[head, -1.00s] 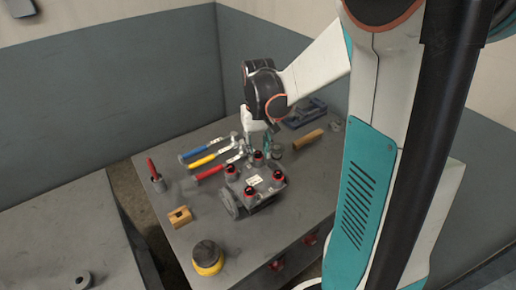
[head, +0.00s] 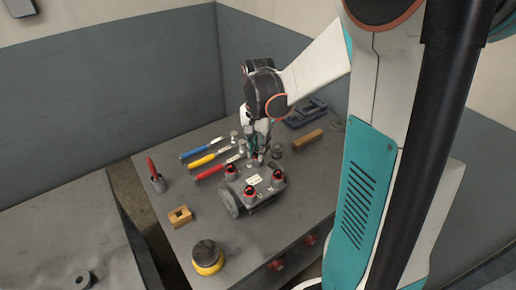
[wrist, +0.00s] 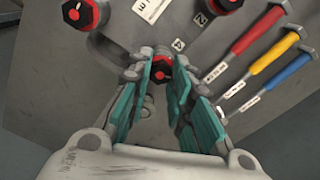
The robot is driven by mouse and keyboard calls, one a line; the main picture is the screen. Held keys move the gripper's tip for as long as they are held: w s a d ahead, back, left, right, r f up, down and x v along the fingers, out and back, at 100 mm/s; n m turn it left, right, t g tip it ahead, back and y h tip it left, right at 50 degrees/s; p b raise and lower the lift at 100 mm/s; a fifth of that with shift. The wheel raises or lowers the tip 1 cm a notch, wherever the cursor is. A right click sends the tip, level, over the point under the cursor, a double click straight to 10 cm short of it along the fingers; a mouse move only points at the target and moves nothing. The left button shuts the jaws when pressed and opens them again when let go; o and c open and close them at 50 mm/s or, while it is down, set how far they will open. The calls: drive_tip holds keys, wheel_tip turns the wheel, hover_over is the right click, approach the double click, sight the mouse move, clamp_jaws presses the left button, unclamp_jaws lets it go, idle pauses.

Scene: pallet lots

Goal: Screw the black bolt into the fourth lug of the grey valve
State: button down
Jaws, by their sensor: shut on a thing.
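The grey valve (head: 262,194) sits on the bench with red-ringed lugs on its top. Black tops show in the near left lug (head: 231,170), the front lug (head: 249,192) and the right lug (head: 277,175). My gripper (head: 257,156) is down at the far lug and hides most of it. In the wrist view, my gripper's teal fingers (wrist: 161,76) are closed in around the black bolt (wrist: 161,77), at a red-ringed lug (wrist: 164,60). The fingers hide much of the bolt, so its depth in the lug cannot be told.
Hammers with blue (head: 193,154), yellow (head: 202,160) and red (head: 210,171) handles lie left of the valve. A holder (head: 158,184), a wooden block (head: 180,215) and a yellow-black round object (head: 207,257) stand left.

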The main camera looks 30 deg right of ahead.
drive_tip(key=m, duration=0.8)
drive_tip(key=shift+m, duration=0.4)
drive_tip(key=c, duration=1.5)
unclamp_jaws()
drive_tip(key=shift+o, duration=0.3)
wheel_tip(320, 180, up, 7)
drive_tip(key=p, duration=0.5)
